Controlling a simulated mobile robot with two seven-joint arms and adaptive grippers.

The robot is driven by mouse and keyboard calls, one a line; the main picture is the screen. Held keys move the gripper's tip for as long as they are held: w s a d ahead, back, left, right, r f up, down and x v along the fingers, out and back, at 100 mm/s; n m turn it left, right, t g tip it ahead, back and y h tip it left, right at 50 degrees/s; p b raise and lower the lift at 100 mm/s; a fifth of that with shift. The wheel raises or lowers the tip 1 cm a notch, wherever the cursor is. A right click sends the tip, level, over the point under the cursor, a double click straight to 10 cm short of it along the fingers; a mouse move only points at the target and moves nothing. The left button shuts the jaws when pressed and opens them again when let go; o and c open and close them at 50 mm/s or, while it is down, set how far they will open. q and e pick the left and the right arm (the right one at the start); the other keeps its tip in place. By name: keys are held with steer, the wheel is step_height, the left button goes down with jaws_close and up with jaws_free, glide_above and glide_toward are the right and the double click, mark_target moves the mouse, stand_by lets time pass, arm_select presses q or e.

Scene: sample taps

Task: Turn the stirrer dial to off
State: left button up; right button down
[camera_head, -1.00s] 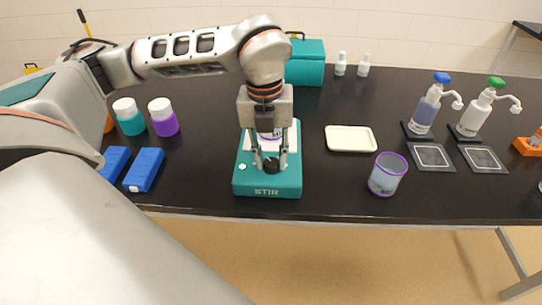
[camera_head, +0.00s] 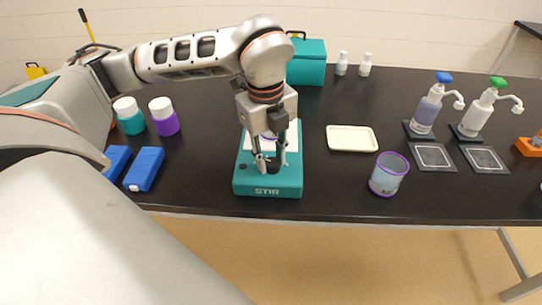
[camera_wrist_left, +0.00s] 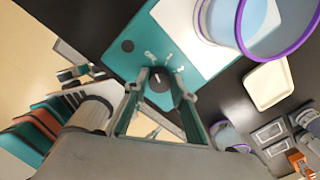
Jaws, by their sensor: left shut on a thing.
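The teal stirrer (camera_head: 268,187), marked STIR, stands at the table's front edge. Its dark dial (camera_wrist_left: 160,84) sits on the front part of the top, with small white labels around its far side in the left wrist view. A light mark shows on the dial, too small to read surely against the labels. My left gripper (camera_head: 270,165) points down and is shut on the dial, one finger on each side. In the left wrist view a round indicator (camera_wrist_left: 127,46) on the stirrer is dark. My right gripper is out of view.
A purple-rimmed beaker (camera_wrist_left: 230,22) stands on the stirrer's white plate, close behind my gripper. Another purple-rimmed beaker (camera_head: 388,176) and a cream tray (camera_head: 351,139) are to the right. Blue blocks (camera_head: 145,169) and capped bottles (camera_head: 163,117) are to the left.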

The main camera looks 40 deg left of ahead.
mark_target(268, 162)
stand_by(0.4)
arm_select(q)
steer(key=o, duration=1.1)
steer(key=r, duration=1.2)
steer(key=shift+s+a, duration=0.15)
steer(key=shift+s, duration=0.15)
